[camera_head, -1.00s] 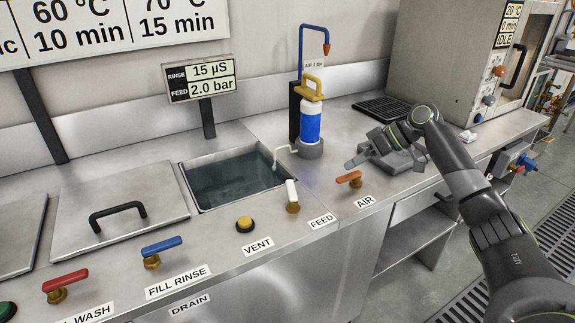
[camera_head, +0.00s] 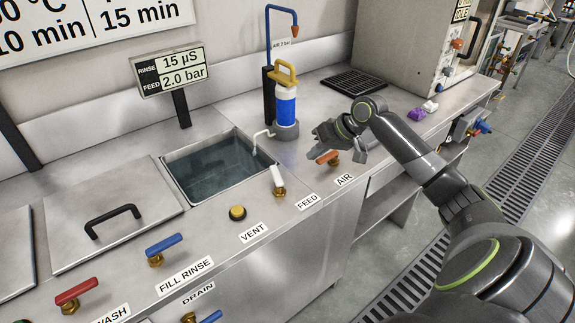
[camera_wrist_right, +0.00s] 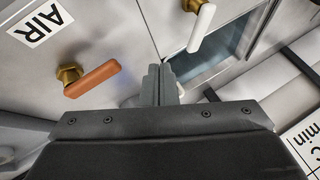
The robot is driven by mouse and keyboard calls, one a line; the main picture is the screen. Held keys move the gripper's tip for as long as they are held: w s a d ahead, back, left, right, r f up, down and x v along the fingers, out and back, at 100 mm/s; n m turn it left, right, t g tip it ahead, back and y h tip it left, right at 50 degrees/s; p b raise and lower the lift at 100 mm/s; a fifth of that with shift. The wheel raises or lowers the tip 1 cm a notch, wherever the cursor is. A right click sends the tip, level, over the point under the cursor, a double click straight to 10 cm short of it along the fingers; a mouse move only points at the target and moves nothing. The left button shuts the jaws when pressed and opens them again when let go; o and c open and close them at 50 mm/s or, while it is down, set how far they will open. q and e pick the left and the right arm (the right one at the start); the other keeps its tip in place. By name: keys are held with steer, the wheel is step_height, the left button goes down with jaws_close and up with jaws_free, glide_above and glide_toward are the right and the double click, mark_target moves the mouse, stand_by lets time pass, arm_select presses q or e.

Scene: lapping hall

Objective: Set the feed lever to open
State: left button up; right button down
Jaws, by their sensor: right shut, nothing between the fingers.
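The feed lever (camera_head: 278,178) is a white handle on a brass base at the counter's front edge, above the FEED label (camera_head: 307,201). Its handle points back toward the counter's rear, beside the sink corner. It also shows at the top of the right wrist view (camera_wrist_right: 201,27). My right gripper (camera_head: 322,136) is shut and empty above the counter, to the right of the white lever and close to the orange air lever. In the right wrist view its closed fingertips (camera_wrist_right: 160,72) lie between the orange and white levers, apart from both. My left gripper is out of view.
The orange air lever (camera_head: 327,157) sits right of the feed lever; it also shows in the wrist view (camera_wrist_right: 94,80). A yellow vent button (camera_head: 237,212) is to the left. The open sink (camera_head: 218,168) and a blue-and-white cylinder (camera_head: 285,106) stand behind.

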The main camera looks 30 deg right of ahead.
mark_target(276, 176)
steer(key=x, duration=0.6)
steer(key=shift+w+a+f, duration=0.2)
steer(key=shift+w+a+r+p, duration=0.1)
steer(key=shift+w+a+p, duration=0.1)
steer(key=shift+a, duration=0.4)
steer(key=shift+w+a+r+p, duration=0.1)
steer(key=shift+a+p, duration=0.05)
steer(key=shift+a, duration=0.45)
steer(key=shift+w+a, duration=0.15)
steer(key=shift+a, duration=0.45)
steer(key=shift+d, duration=0.1)
